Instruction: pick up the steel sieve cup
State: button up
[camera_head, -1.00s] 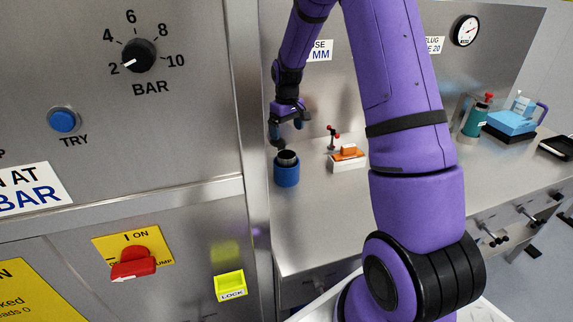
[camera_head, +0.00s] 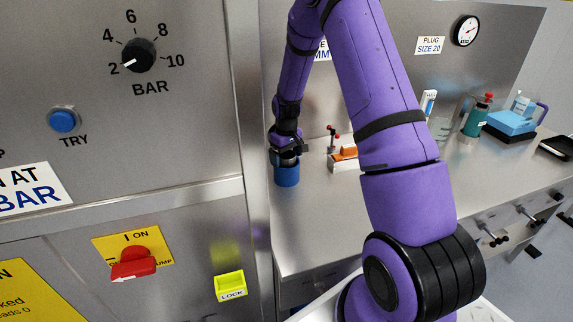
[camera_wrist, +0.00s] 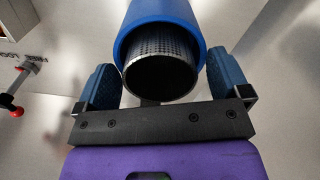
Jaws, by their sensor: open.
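The steel sieve cup (camera_wrist: 160,75) is a perforated metal cylinder with a dark open mouth. In the wrist view it sits inside a blue holder (camera_wrist: 160,14), its rim standing out of the holder. My gripper (camera_wrist: 162,78) is open, with one blue finger pad on each side of the cup and gaps between pads and cup. In the head view my gripper (camera_head: 286,148) is right over the blue holder (camera_head: 286,175), which stands on the steel bench. There the cup is mostly hidden by the gripper, with only a little grey (camera_head: 289,160) showing.
A white block with an orange top (camera_head: 345,157) and a red-handled valve (camera_head: 333,136) stand to the right of the holder. A steel post (camera_head: 252,130) is close on the left. Green and blue containers (camera_head: 477,117) are farther right on the steel bench (camera_head: 420,190).

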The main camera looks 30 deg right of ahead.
jog(key=shift+c, duration=0.3)
jog(key=c, duration=1)
jog(key=shift+r, duration=0.1)
jog(key=shift+c, duration=0.2)
